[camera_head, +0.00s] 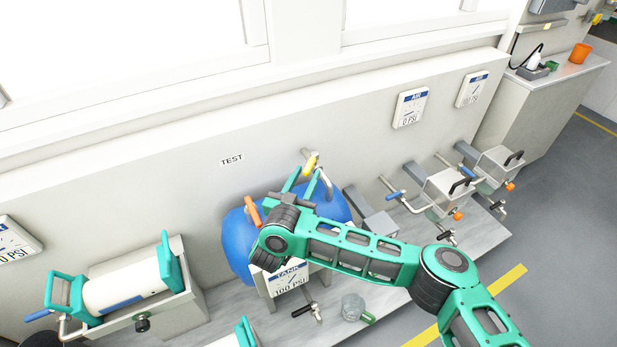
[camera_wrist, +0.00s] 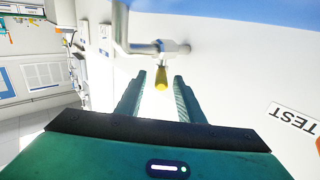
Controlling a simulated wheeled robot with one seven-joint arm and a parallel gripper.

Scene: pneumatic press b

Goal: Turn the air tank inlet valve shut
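The blue air tank (camera_head: 240,242) stands on the low shelf by the wall, with a "TANK 100 PSI" gauge (camera_head: 288,277) on its front. A metal pipe (camera_head: 326,182) rises at the tank's back and carries a valve with a yellow handle (camera_head: 310,162). In the wrist view the yellow handle (camera_wrist: 161,84) points toward me from its pipe (camera_wrist: 122,28). My gripper (camera_head: 307,171) is open, its two green fingers on either side of the handle's line. I cannot tell whether they touch it. An orange handle (camera_head: 254,211) stands at the tank's left. My arm hides part of the tank.
A white cylinder with green brackets (camera_head: 125,287) lies at the left. A glass jar (camera_head: 352,307) stands at the front. The wall is close behind the tank.

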